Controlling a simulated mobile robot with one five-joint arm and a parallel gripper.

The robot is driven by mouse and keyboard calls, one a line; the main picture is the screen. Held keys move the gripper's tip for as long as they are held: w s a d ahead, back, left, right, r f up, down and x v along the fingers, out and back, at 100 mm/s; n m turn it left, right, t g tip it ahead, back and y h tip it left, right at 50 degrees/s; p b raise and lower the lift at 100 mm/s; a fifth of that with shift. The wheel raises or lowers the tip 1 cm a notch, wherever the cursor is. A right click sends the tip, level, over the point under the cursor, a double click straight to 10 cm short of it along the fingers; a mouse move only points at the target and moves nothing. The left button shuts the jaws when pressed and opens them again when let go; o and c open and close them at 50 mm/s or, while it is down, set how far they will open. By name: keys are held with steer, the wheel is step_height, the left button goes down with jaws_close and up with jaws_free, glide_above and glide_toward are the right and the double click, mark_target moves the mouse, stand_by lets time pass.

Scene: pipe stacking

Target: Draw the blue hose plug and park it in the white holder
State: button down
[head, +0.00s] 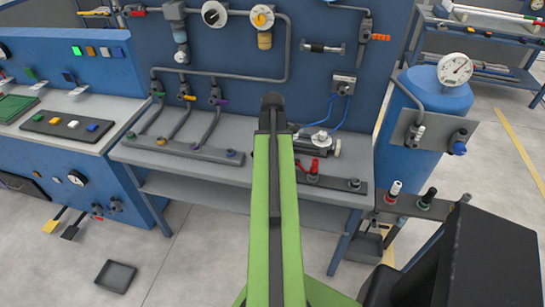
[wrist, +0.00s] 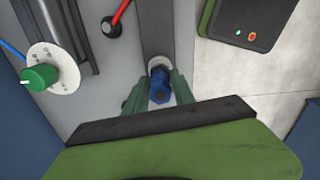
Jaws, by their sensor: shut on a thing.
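In the wrist view my gripper (wrist: 158,98) is shut on the blue hose plug (wrist: 160,84), with a green finger on each side. A pale grey-white round collar (wrist: 159,63) shows just beyond the plug, on a dark strip (wrist: 157,28). I cannot tell whether the plug sits in this collar or is clear of it. In the head view my gripper and the plug are hidden behind my arm. A small white upright piece (head: 396,187) stands on the low rack at the right; I cannot tell whether it is the white holder.
A green knob on a white dial (wrist: 40,76) and a red-ended lever (wrist: 111,29) stand left of my gripper in the wrist view. The bench strip (head: 330,183) carries red fittings (head: 315,166). A blue tank (head: 436,95) stands right of the bench.

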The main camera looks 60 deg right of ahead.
steer(key=shift+f, duration=0.2)
steer(key=c, duration=1)
jaws_free()
steer(key=shift+o, duration=0.2)
step_height(320, 180, up, 18)
steer(key=p, duration=1.7)
steer(key=shift+f, duration=0.2)
steer(key=shift+f, duration=0.1)
